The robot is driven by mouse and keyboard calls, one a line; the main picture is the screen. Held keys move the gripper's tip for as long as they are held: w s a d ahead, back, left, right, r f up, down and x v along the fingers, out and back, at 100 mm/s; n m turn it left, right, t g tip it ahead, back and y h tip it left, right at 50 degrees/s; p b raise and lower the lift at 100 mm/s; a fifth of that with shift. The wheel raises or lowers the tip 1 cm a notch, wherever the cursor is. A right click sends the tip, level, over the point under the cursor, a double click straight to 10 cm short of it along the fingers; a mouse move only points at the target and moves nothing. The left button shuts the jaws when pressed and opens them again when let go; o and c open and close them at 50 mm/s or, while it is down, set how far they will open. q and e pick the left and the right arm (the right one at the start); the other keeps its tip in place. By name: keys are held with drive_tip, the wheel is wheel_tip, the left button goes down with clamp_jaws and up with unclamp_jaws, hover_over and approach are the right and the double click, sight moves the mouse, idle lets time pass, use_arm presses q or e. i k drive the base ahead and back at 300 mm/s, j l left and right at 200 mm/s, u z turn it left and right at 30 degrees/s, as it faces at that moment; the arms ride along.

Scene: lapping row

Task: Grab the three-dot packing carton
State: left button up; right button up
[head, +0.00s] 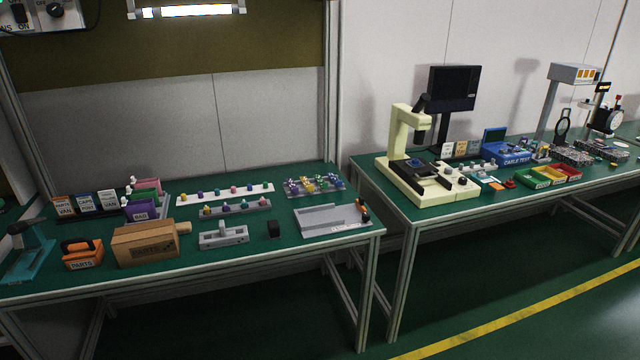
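A brown cardboard carton (145,244) with dark printed lettering sits near the front of the left table, and a tan cylindrical piece (183,228) shows at its right end. I cannot make out dots on the carton's visible faces. Neither of my grippers shows in the head view, and nothing of mine touches the carton.
The left green-topped table (290,215) also holds an orange-handled box (82,256) left of the carton, a grey fixture (223,236) right of it and a grey tray (328,219). A cream microscope-like instrument (403,150) stands on the right table. The green floor in front is clear.

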sight(163, 247)
drive_tip(key=i+j+z, duration=0.1)
drive_tip(key=j, duration=0.4)
drive_tip(key=i+j+z, duration=0.1)
drive_tip(key=j, duration=0.4)
drive_tip(key=i+j+z, duration=0.1)
drive_tip(key=j, duration=0.4)
drive_tip(key=i, duration=0.05)
